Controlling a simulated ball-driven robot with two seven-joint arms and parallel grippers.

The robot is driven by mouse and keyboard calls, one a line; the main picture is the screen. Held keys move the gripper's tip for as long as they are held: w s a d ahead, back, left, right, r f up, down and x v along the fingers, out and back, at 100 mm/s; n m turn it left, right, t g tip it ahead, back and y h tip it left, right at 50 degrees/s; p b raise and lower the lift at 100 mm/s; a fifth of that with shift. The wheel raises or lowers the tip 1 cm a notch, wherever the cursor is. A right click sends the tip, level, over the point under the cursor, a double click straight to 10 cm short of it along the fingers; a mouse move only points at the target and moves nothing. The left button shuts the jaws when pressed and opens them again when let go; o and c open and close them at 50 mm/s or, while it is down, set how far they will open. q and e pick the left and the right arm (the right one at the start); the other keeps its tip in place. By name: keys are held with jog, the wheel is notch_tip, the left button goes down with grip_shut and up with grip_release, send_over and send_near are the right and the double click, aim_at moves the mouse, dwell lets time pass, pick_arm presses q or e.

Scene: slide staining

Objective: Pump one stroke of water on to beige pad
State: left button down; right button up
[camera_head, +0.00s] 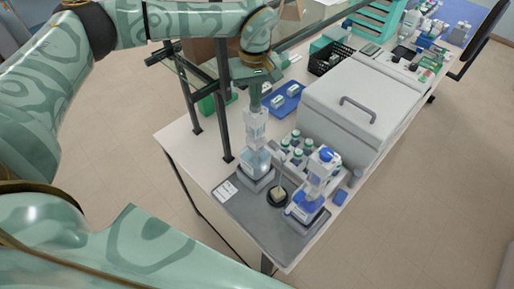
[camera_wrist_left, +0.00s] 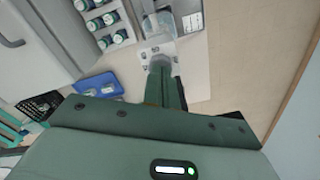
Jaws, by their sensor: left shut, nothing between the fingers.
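A clear bottle (camera_head: 258,163) with a tall pale pump top (camera_head: 255,130) stands upright on a grey mat (camera_head: 246,208). My left gripper (camera_head: 254,106) is shut and empty, pointing down right over this pump top. In the left wrist view its fingers (camera_wrist_left: 160,72) overlap the pump top, and I cannot tell whether they touch. A small beige pad (camera_head: 281,191) lies in a dark round dish to the right of the clear bottle. A second dispenser with blue liquid (camera_head: 306,203) and a blue cap stands further right. My right gripper is not in view.
Several green-capped bottles (camera_head: 297,152) stand in a rack behind the dish. A large grey lidded machine (camera_head: 350,112) fills the table behind. A blue tray (camera_head: 287,99) and a black basket (camera_head: 331,58) lie further back. A white card (camera_head: 226,191) lies left of the clear bottle.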

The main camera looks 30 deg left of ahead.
pick_arm(q)
jog(key=shift+s+f+p, duration=0.15)
jog(key=shift+f+p, duration=0.15)
dwell(0.9)
jog(key=shift+r+p, duration=1.35)
jog(key=shift+r, duration=0.1)
notch_tip(320, 180, up, 5)
jog(key=p, duration=0.4)
jog(key=shift+p, duration=0.35)
